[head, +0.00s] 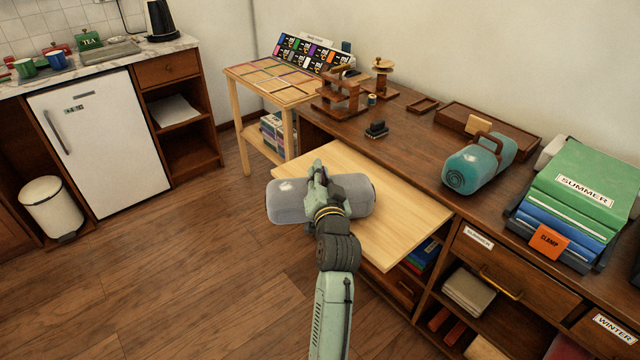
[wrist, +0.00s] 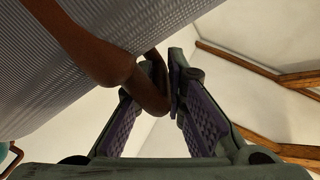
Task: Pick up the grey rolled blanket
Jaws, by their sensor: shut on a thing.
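The grey rolled blanket (head: 290,202) lies crosswise in front of the pale pull-out board, its left end past the board's edge. I cannot tell if it touches the board. My gripper (head: 318,172) is at the blanket's middle and partly hides it. In the wrist view my gripper (wrist: 168,85) is shut on the blanket's brown carry handle (wrist: 105,58). The blanket's grey ribbed side (wrist: 50,85) fills the upper left there, beside the fingers.
The pale board (head: 410,215) juts from the brown cabinet. A teal roll (head: 470,167) with a brown handle and a green SUMMER stack (head: 575,190) stand on the cabinet top. A pale side table (head: 238,75) is behind left. Open floor (head: 190,270) lies left.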

